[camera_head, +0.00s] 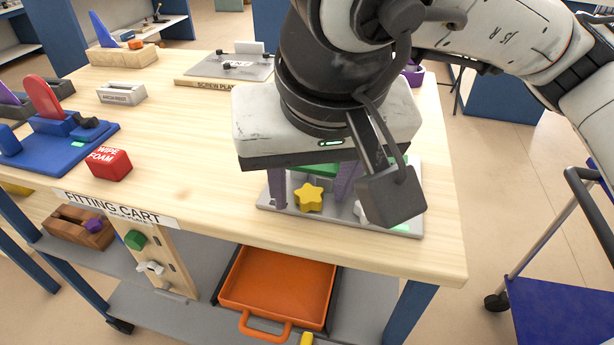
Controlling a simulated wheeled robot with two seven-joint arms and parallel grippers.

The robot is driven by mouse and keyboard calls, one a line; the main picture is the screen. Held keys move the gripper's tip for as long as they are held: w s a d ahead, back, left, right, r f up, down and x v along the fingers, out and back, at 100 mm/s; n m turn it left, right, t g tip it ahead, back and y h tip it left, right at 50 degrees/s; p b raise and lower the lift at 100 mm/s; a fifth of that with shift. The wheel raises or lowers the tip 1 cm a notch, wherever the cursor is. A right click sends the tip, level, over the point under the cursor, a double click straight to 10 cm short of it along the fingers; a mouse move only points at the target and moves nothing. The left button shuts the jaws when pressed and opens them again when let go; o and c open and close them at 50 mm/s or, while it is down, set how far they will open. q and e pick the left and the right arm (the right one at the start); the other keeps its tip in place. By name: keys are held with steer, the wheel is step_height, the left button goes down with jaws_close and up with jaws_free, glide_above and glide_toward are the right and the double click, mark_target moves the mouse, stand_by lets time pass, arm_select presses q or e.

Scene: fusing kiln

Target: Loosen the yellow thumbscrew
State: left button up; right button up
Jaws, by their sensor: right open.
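The yellow thumbscrew (309,197) has a star-shaped head. It is at the front of a light grey plate (265,205) near the front right of the wooden table. My right gripper (312,201) comes down over the plate, its body hiding much of it. Its two purple-grey fingers are open, one at the left of the thumbscrew and one at the right. The thumbscrew appears between them; I cannot tell whether either finger touches it. A green part (317,170) shows just behind the thumbscrew. My left gripper is out of view.
A red foam block (109,164), a blue fixture (60,140) and a screw plate (225,70) are on the wooden table (190,190). The table's middle is clear. An orange tray (275,280) sits on the shelf below. A blue trolley (560,310) stands at right.

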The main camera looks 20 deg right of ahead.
steer(key=p+v, duration=0.2)
steer(key=v, duration=0.8)
steer(key=shift+p, duration=0.3)
